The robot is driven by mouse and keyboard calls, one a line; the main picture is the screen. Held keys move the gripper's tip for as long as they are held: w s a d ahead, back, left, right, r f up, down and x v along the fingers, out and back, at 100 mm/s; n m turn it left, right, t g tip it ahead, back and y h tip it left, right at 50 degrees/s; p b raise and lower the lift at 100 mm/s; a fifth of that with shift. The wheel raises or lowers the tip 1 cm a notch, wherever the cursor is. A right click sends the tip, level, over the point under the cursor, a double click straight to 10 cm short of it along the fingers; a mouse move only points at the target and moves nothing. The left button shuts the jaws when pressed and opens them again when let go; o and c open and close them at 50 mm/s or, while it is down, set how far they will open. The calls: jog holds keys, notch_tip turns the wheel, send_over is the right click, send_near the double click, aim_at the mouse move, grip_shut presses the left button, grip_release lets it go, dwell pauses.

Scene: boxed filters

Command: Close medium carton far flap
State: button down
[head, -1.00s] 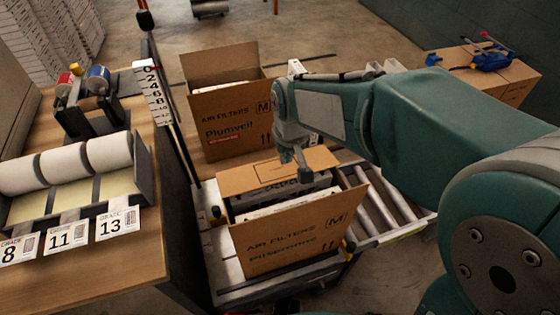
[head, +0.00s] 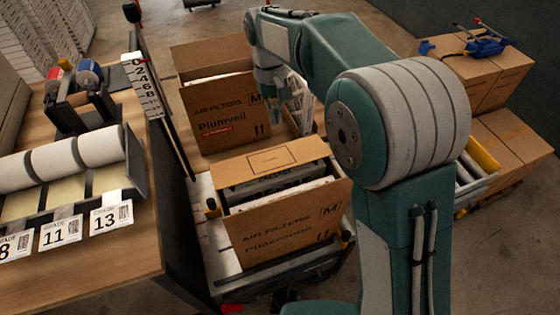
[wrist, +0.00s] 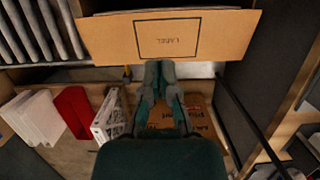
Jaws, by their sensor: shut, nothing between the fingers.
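The front carton (head: 280,235), marked AIR FILTERS and M, stands on the conveyor with filters (head: 275,190) showing in its open top. Its far flap (head: 270,161), with a printed label box, is open and raised along the far edge. In the wrist view this flap (wrist: 220,35) spans the top of the picture, with LABEL upside down. My gripper (head: 273,118) is shut and empty, beyond the flap and by the right end of the Plumveil carton's front. In the wrist view its fingertips (wrist: 160,70) point at the flap's lower edge; contact cannot be told.
The open Plumveil carton (head: 220,122), also marked M, stands behind. A divider with a ruler (head: 145,90) runs along the left, beside a bench (head: 130,245). Rollers (wrist: 45,30) show in the wrist view, with white and red items (wrist: 72,110) below them.

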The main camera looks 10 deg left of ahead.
aim_at(281, 169)
jog(key=x, duration=1.4)
jog(key=shift+f, duration=0.1)
jog(key=shift+s+x, duration=0.2)
jog(key=shift+x, duration=1.2)
jog(key=shift+d, duration=0.15)
